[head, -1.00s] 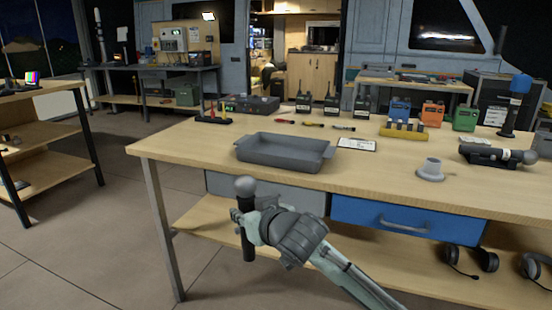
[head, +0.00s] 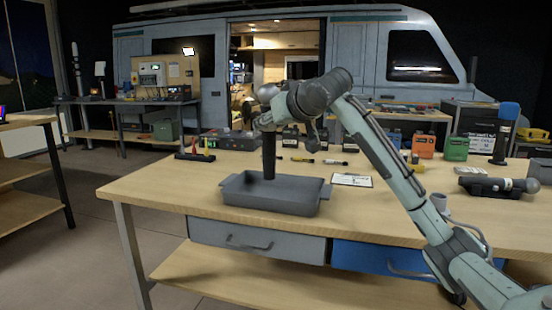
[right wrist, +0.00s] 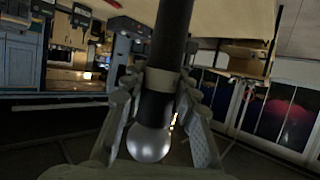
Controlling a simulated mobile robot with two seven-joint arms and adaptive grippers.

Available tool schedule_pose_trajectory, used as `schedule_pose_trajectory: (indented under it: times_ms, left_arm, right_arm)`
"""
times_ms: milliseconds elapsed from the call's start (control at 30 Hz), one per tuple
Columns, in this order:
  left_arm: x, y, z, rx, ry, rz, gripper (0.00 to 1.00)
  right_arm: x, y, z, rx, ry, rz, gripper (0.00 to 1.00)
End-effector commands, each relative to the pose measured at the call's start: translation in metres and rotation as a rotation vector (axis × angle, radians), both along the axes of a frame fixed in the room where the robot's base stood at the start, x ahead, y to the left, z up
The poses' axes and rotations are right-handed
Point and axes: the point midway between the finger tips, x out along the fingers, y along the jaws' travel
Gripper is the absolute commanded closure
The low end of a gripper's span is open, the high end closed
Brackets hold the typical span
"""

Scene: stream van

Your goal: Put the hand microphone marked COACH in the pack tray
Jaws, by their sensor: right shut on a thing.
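My right gripper (head: 268,120) is shut on a dark hand microphone (head: 269,155) with a silver ball head. The microphone is upright, head up, over the grey pack tray (head: 262,203) on the workbench. Its lower end shows against the inside of the tray; I cannot tell whether it touches the floor. In the right wrist view, the fingers (right wrist: 160,88) close on the microphone (right wrist: 149,143) around a lighter band near the head. No COACH mark is readable. My left gripper is out of view.
Another dark microphone (head: 498,187) lies at the bench's right. Orange (head: 424,145) and green (head: 455,148) boxes stand at the back right. The bench left of the tray is clear.

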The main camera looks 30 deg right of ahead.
Motion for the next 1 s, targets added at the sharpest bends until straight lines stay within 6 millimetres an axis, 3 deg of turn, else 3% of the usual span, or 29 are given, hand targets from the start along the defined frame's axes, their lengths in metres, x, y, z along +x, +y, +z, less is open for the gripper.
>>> schedule_pose_trajectory:
  times_ms: [100,300,467,567,700,800,1000]
  left_arm:
    - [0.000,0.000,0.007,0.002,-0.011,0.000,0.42]
    - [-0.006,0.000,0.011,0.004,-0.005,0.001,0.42]
    - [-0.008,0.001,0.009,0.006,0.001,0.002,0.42]
    - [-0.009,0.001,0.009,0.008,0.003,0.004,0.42]
    - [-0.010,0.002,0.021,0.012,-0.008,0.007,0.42]
    - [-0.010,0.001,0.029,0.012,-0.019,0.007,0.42]
    - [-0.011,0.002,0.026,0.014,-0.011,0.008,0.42]
  right_arm:
    - [0.016,-0.023,-0.016,0.001,0.000,-0.005,1.00]
    - [0.032,-0.042,-0.030,0.000,-0.004,-0.001,1.00]
    - [0.034,-0.045,-0.039,-0.001,-0.004,0.000,1.00]
    - [0.034,-0.044,-0.054,-0.002,-0.002,-0.001,1.00]
    - [0.034,-0.044,-0.072,-0.001,-0.003,0.000,1.00]
    - [0.034,-0.044,-0.072,-0.002,-0.007,0.000,1.00]
    - [0.034,-0.044,-0.073,-0.001,-0.005,0.000,1.00]
